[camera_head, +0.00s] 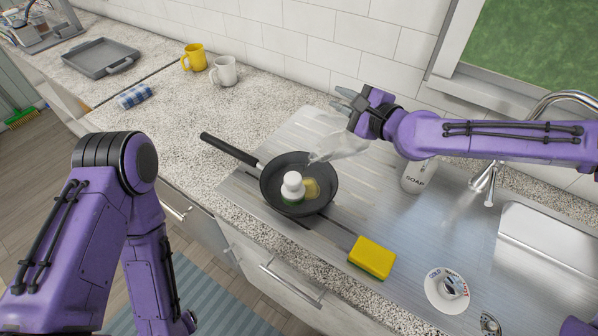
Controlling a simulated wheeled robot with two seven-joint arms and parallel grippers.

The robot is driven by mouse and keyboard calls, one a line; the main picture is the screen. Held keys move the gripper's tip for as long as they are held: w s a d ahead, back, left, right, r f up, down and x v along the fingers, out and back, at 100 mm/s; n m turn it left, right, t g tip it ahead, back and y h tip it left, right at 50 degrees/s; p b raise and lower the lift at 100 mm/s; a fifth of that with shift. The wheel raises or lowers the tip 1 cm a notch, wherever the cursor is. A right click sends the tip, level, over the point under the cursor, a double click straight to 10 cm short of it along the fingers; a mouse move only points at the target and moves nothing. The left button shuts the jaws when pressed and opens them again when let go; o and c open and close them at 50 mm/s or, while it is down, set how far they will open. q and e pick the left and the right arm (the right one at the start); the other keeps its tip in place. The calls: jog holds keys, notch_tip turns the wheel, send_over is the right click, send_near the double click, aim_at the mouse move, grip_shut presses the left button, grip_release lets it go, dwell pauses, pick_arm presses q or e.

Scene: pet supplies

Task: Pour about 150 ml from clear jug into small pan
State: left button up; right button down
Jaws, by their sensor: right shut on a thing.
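The small pan (328,195) is black and sits on the metal drainboard, its handle pointing to the upper left. A white-topped object with a green base (292,186) and a yellowish patch or item (311,188) show inside it. The clear jug (340,146) is tilted, its lower left end over the pan's upper right rim. My right gripper (350,103) is shut on the jug above and right of the pan. The jug is see-through, so its liquid level and any stream are hard to tell. My left arm hangs at the left, its gripper outside the view.
A yellow sponge (372,258) lies right of the pan. A soap bottle (416,175) stands below my right forearm, near the faucet (490,180) and sink (545,240). Yellow (194,57) and white (225,71) mugs, a rolled cloth (135,96) and a grey tray (100,57) are farther left.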

jog(key=shift+s+a+r, duration=0.1)
jog(key=shift+a+r, duration=0.1)
jog(key=shift+a, duration=0.05)
dwell(0.4)
jog(key=shift+m, duration=0.9)
jog(key=d+f+b, duration=0.1)
jog(key=b, duration=0.1)
jog(key=w+f+b, duration=0.1)
jog(key=d+f+b, duration=0.1)
jog(key=f+b, duration=0.1)
jog(key=shift+w+d+f+b, duration=0.1)
jog(key=shift+w+d+b, duration=0.05)
jog(key=shift+d+b, duration=0.2)
jog(key=shift+w+d+r+m+y, duration=0.5)
jog(key=shift+w+d+r, duration=0.05)
jog(key=shift+d, duration=0.25)
jog(key=shift+w+d+f+m+b, duration=0.2)
jog(key=shift+d+m+b, duration=0.2)
jog(key=shift+b, duration=0.5)
jog(key=shift+r, duration=0.35)
jog(key=shift+w+d, duration=0.1)
jog(key=shift+d, duration=0.05)
